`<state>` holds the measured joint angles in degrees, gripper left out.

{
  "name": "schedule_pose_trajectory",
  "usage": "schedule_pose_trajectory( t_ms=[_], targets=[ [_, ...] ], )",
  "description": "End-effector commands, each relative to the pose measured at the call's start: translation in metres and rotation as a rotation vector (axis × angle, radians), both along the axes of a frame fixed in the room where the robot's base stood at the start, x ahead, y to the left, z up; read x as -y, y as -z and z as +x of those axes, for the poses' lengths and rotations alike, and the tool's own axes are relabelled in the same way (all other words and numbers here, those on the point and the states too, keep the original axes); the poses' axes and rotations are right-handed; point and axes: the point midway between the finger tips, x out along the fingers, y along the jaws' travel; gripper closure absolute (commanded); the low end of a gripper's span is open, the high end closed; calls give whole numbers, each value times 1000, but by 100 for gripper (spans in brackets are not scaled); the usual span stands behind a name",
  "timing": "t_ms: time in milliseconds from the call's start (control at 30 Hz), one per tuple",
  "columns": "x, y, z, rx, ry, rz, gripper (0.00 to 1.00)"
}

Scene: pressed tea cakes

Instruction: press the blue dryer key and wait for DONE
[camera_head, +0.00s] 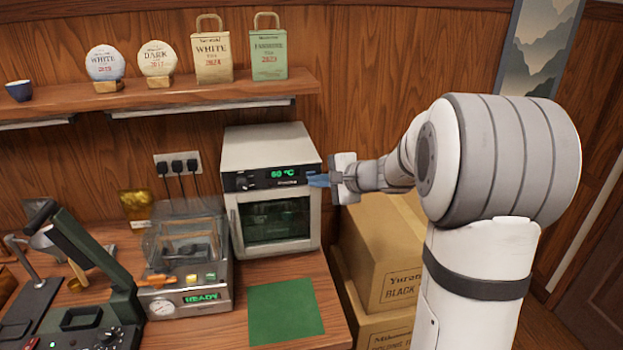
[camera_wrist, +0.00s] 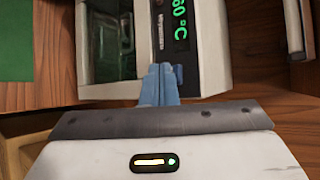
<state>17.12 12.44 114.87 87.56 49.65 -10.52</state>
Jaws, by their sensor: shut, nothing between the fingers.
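The white dryer (camera_head: 268,150) stands on the counter, and its display (camera_head: 281,174) reads 60 °C in green. In the wrist view the same display (camera_wrist: 180,24) shows sideways. My gripper (camera_head: 312,180) is shut and empty, its blue fingertips at the right end of the dryer's control panel. In the wrist view the gripper tips (camera_wrist: 162,68) reach the edge of the panel. A small bit of blue (camera_wrist: 178,74) shows beside the tips, probably the key. The fingers hide most of that spot, so I cannot tell whether they touch the key. The glass door (camera_head: 275,220) is closed.
A press machine (camera_head: 185,304) with a READY display stands left of the dryer. A green mat (camera_head: 285,310) lies in front. Cardboard boxes (camera_head: 385,245) are stacked to the right, under my arm. A shelf (camera_head: 200,95) with tea packages runs above.

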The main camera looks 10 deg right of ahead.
Motion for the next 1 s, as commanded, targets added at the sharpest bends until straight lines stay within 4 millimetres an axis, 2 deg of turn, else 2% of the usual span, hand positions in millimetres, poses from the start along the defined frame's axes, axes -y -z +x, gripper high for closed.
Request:
schedule_pose_trajectory(
  t_ms=[1000],
  targets=[
    [0, 0, 8, 1, -1, -1, 100]
  ],
)
